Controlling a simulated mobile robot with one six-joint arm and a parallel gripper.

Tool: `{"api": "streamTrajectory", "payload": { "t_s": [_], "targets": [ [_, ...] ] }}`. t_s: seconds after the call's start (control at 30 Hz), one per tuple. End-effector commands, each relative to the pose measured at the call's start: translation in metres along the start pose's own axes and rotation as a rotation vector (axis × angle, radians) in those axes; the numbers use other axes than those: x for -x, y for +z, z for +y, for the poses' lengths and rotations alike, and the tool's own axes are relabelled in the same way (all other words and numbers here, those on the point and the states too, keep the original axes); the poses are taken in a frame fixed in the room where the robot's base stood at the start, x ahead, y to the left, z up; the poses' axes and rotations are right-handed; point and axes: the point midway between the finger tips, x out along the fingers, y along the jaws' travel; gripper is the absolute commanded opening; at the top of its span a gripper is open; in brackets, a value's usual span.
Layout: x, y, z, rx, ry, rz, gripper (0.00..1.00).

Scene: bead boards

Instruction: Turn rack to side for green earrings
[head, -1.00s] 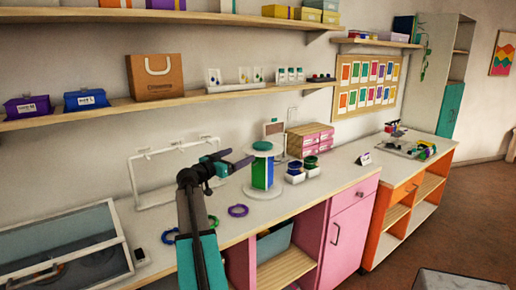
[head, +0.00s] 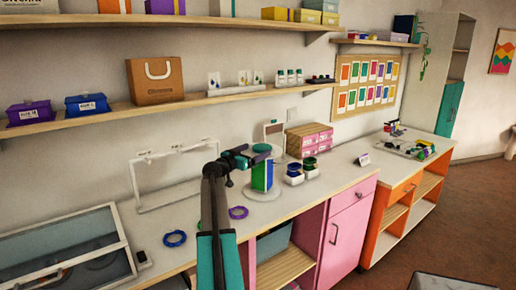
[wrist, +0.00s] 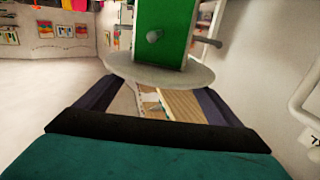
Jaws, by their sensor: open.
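The rack (head: 260,178) is an upright block with blue and green sides on a round white base, standing on the counter. In the wrist view its green side (wrist: 178,18) faces the camera, with a grey peg on it and a pale round disc (wrist: 160,72) at its edge. My gripper (head: 243,160) is at the rack's upper left in the head view and partly covers its top. In the wrist view its two dark fingers are spread apart with nothing gripped between them. Contact with the rack cannot be told. I cannot make out green earrings on the rack.
A purple ring (head: 239,212) and a blue ring (head: 174,238) lie on the counter in front. A white frame (head: 136,180) stands at the left, under a loaded shelf (head: 215,98).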

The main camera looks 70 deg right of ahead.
Motion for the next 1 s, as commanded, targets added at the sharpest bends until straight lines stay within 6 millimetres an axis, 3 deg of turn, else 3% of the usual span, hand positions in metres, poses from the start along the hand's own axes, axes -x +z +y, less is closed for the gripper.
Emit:
{"api": "streamTrajectory", "payload": {
  "t_s": [0.3, 0.67, 1.0],
  "targets": [
    [-0.026, -0.001, 0.000, -0.001, 0.000, 0.000, 0.88],
    [-0.028, 0.000, 0.001, -0.001, 0.001, 0.000, 0.88],
    [-0.028, 0.000, 0.001, -0.001, 0.000, 0.000, 0.30]
  ]
}}
